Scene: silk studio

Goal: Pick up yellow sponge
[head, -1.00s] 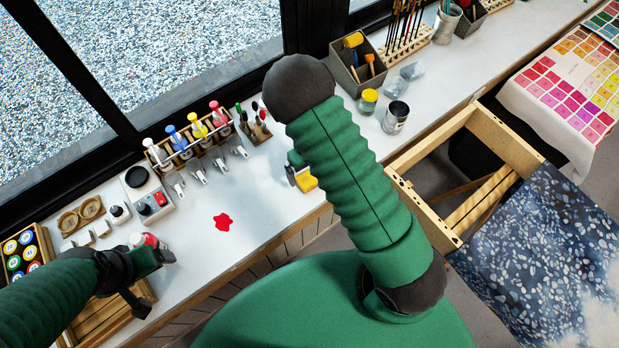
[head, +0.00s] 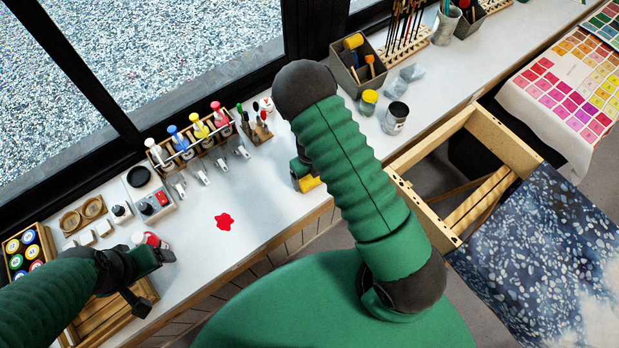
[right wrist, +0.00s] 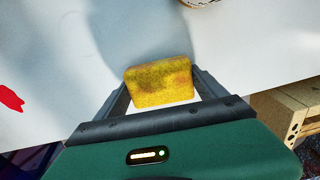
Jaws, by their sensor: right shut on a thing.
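The yellow sponge (right wrist: 159,83) has brownish stains and sits between the two fingers of my right gripper (right wrist: 163,88) in the right wrist view. The fingers are shut on its sides. In the head view the sponge (head: 310,184) shows in part at the counter's front edge, beside my right gripper (head: 301,176); my right arm hides the rest. I cannot tell for sure how far it is above the counter. My left gripper (head: 150,279) is open and empty at the lower left, close to a white bottle with red (head: 147,239).
The white counter (head: 265,205) has a red paint splat (head: 224,221). A rack of coloured bottles (head: 190,140) stands by the window. A grey caddy (head: 357,65) and a tin (head: 395,118) stand beyond my right arm. A wooden frame (head: 450,220) is at the right.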

